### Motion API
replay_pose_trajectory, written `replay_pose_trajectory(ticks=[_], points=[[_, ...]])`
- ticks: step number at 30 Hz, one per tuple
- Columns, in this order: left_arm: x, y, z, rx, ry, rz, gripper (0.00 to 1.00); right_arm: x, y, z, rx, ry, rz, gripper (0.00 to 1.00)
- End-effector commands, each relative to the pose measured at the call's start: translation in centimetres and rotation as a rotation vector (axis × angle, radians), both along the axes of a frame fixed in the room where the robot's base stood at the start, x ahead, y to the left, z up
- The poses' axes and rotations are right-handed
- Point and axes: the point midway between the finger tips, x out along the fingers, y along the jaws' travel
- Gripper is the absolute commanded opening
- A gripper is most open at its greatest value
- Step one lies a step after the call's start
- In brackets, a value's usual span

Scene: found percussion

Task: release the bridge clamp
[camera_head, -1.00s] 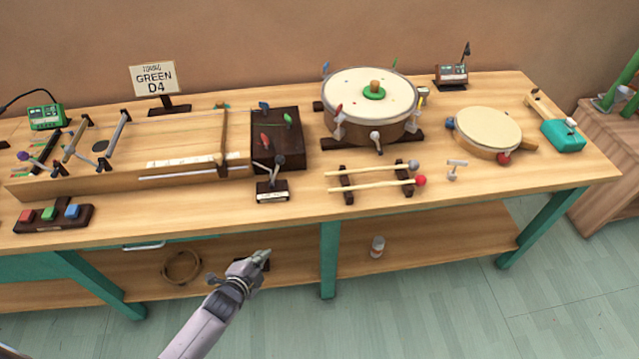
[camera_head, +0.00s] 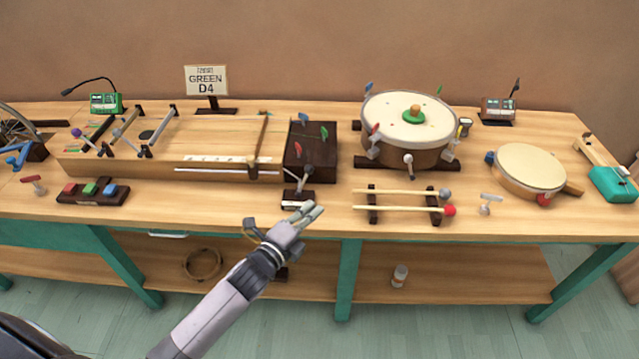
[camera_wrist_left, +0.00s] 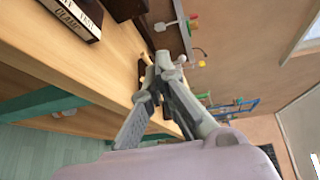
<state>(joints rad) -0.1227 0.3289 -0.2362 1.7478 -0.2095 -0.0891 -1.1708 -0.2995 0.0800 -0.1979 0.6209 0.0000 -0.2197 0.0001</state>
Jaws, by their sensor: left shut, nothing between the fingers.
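A long wooden stringed box (camera_head: 110,165) lies on the left half of the bench. A thin upright bridge bar (camera_head: 262,138) crosses it near its right end, with a small wooden piece (camera_head: 252,163) at the bar's front foot. I cannot tell for certain which part is the bridge clamp or how it is set. My left gripper (camera_head: 314,211) is shut and empty at the bench's front edge, in front of a small labelled dark stand and right of the bridge bar. In the left wrist view its fingers (camera_wrist_left: 160,64) meet with nothing between them. My right gripper is not in view.
The labelled stand (camera_head: 298,198) has thin levers. A dark box with coloured pegs (camera_head: 324,165) stands behind it. A mallet rack (camera_head: 372,205) is to the right, a drum (camera_head: 405,147) behind it. Three coloured buttons sit on a block (camera_head: 70,198) at left.

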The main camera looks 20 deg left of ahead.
Motion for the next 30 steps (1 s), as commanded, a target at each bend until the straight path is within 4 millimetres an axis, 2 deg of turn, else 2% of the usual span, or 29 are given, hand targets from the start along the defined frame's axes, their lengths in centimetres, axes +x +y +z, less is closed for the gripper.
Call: replay_pose_trajectory(ticks=[4,13,17,30], points=[[0.1,-0.3,1.3,0.026,-0.035,-0.012,0.00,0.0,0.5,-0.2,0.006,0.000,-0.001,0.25],[0.2,-0.3,1.3,0.026,-0.036,-0.011,0.00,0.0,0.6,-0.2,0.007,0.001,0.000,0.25],[1.0,-0.5,1.3,0.024,-0.036,-0.011,0.00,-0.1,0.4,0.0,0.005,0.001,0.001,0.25],[8.9,-2.5,0.7,0.024,-0.035,-0.011,0.00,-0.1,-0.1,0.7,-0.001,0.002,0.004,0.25]])
